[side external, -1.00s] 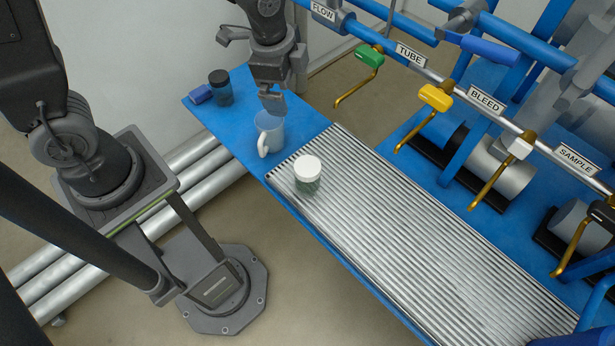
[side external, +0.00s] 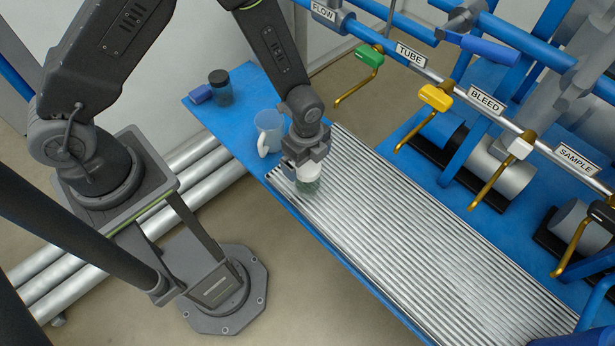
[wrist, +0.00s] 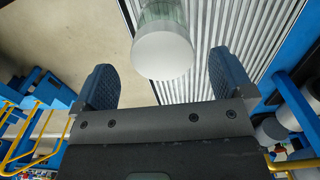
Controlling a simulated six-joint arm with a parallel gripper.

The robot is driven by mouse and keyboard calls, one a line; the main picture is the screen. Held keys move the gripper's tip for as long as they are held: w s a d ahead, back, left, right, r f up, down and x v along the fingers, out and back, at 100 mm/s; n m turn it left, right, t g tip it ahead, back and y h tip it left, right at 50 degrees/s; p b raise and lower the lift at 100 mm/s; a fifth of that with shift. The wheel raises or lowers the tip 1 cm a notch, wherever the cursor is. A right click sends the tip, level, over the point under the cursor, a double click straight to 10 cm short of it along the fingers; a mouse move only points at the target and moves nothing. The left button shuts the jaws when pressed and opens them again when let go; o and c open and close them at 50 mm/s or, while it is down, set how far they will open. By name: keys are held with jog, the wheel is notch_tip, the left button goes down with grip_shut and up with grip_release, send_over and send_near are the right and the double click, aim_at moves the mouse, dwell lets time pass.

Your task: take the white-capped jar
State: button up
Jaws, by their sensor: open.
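The white-capped jar (side external: 307,180) stands upright on the ribbed metal rack, with a clear greenish body under its white cap. In the wrist view its white cap (wrist: 162,55) lies ahead of my gripper, between the lines of the two fingers and slightly beyond their tips. My gripper (side external: 303,167) is at the cap in the side view, covering part of it. In the wrist view my gripper (wrist: 166,80) is open, with its two dark padded fingers wide apart and nothing held. Whether a finger touches the jar cannot be told.
A dark-capped jar (side external: 220,88) and a blue block (side external: 200,94) are farther back. The ribbed rack (side external: 430,250) is clear toward the front right. Valve handles and pipes line the right.

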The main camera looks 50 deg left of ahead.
jog(key=shift+w+f, duration=0.1)
jog(key=shift+f, duration=2.85)
jog(key=shift+c, duration=0.3)
jog(key=c, duration=1)
jog(key=shift+o, duration=0.2)
jog(key=shift+r, duration=0.1)
